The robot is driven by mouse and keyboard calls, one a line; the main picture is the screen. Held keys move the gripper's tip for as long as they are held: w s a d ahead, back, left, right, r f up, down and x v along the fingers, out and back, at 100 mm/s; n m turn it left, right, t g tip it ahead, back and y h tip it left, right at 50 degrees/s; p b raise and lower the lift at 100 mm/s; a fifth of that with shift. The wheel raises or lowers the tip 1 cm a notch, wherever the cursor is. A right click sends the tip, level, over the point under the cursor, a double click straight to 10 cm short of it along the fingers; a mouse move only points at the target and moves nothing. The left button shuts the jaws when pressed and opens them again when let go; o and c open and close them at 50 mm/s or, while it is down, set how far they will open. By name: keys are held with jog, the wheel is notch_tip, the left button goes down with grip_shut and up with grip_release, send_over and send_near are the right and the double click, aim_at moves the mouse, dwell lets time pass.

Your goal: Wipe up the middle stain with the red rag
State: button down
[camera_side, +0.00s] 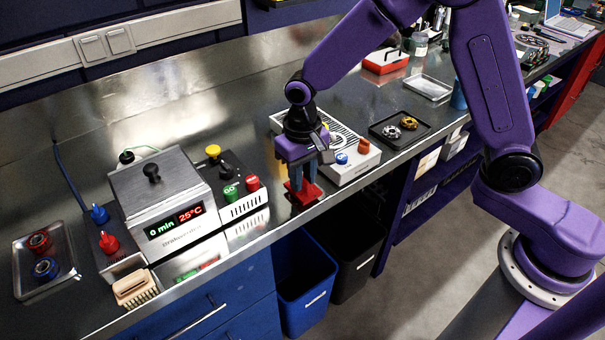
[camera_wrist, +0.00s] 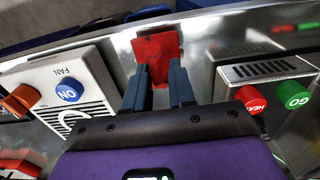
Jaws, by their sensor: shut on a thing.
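My gripper (camera_side: 303,180) points down near the front edge of the steel bench, between the heater's control box and the fan unit. Its fingers are shut on the red rag (camera_side: 304,196), which hangs below the fingertips at or just above the bench surface; I cannot tell whether it touches. In the wrist view my gripper (camera_wrist: 160,76) has the red rag (camera_wrist: 158,47) between and beyond its two dark fingers, close to the bench edge. I make out no stain in either view; the rag and gripper may cover it.
The fan unit (camera_side: 352,158) with blue and orange buttons stands right of my gripper. The control box (camera_side: 238,196) with green and red buttons and the heater box (camera_side: 162,197) stand left. A dark tray (camera_side: 399,128) holds small parts. A blue bin (camera_side: 305,283) stands below the bench edge.

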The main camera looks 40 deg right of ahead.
jog(key=shift+f, duration=0.6)
dwell(0.5)
jog(key=shift+a, duration=0.7)
jog(key=shift+d, duration=1.45)
jog(key=shift+a, duration=0.15)
jog(key=shift+a, duration=1.3)
jog(key=shift+d, duration=0.2)
